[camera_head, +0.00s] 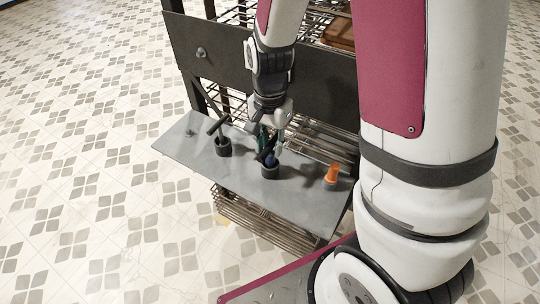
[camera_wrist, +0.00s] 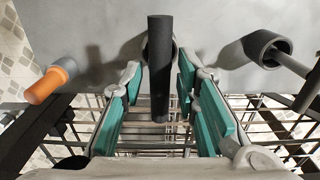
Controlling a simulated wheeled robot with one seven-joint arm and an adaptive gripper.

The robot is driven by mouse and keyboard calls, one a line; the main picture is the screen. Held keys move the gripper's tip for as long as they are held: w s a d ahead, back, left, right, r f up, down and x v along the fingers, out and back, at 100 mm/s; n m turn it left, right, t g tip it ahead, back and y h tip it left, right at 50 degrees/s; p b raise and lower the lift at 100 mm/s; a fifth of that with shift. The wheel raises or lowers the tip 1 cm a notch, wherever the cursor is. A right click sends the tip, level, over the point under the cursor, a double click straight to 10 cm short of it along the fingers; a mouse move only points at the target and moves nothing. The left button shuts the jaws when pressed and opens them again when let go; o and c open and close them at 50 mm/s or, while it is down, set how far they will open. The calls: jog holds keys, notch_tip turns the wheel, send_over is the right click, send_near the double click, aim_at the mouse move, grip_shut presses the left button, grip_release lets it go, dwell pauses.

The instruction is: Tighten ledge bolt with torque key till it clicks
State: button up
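A black tool handle (camera_wrist: 160,75) stands up from a dark cup (camera_head: 270,170) near the middle of the grey ledge. My gripper (camera_wrist: 159,88) is open, with its teal finger pads on both sides of this handle and gaps between. In the head view my gripper (camera_head: 271,137) is low over the ledge, partly hiding the tool. A second tool (camera_head: 217,125) leans in another dark cup (camera_head: 223,147) to the left; it also shows at the right of the wrist view (camera_wrist: 290,66). I cannot tell which is the torque key. A round bolt-like knob (camera_head: 201,52) is on the dark upright panel.
Wire racks (camera_head: 262,222) lie below and behind the ledge. Open tiled floor is at left.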

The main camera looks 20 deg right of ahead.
grip_shut()
jog(key=shift+r+p, duration=1.95)
jog(key=shift+r, duration=1.1)
